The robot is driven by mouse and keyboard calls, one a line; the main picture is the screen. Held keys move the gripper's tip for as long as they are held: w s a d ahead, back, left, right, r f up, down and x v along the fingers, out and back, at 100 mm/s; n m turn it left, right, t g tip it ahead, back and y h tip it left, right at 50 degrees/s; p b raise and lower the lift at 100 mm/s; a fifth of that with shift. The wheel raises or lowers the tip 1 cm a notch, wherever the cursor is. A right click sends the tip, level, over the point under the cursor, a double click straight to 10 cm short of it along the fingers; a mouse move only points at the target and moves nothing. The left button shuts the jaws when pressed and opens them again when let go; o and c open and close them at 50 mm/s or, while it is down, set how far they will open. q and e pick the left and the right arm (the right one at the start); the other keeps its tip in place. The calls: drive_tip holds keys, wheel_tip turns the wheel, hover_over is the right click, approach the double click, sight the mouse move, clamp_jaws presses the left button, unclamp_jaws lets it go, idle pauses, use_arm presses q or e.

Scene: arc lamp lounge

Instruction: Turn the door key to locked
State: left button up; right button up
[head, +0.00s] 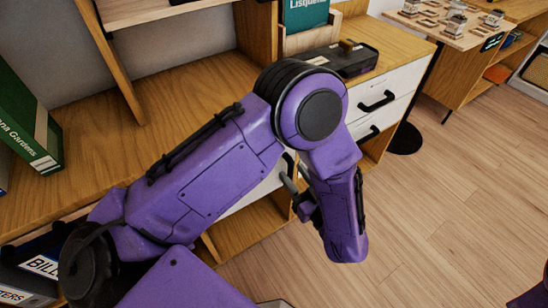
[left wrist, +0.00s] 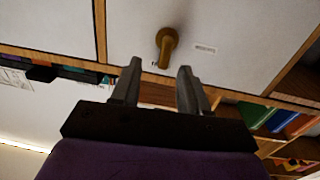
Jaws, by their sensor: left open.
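A brass-coloured key (left wrist: 166,42) sticks out of a white door panel (left wrist: 235,25) in the left wrist view. My left gripper (left wrist: 160,70) is open, with its two fingertips just below the key in that view and one towards either side of it. I cannot tell how far apart they are in depth, and nothing is between the fingers. In the head view my left gripper (head: 293,186) shows small beside the cabinet front, partly hidden by my purple arm. The key and its door are hidden there. My right gripper is not in view.
A wooden desk (head: 195,90) carries a green book (head: 30,125) at the left. A dark box (head: 345,58) stands above white drawers (head: 390,92) with black handles. A small label (left wrist: 205,48) sits right of the key.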

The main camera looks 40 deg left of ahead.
use_arm(q)
drive_tip(key=shift+n+g, duration=0.4)
drive_tip(key=shift+g, duration=0.1)
drive_tip(key=x, duration=0.6)
drive_tip(key=r+x, duration=0.1)
drive_tip(key=x, duration=0.2)
drive_tip(key=shift+s+a+f, duration=0.1)
drive_tip(key=shift+s+a, duration=0.05)
drive_tip(key=shift+a, duration=0.3)
clamp_jaws()
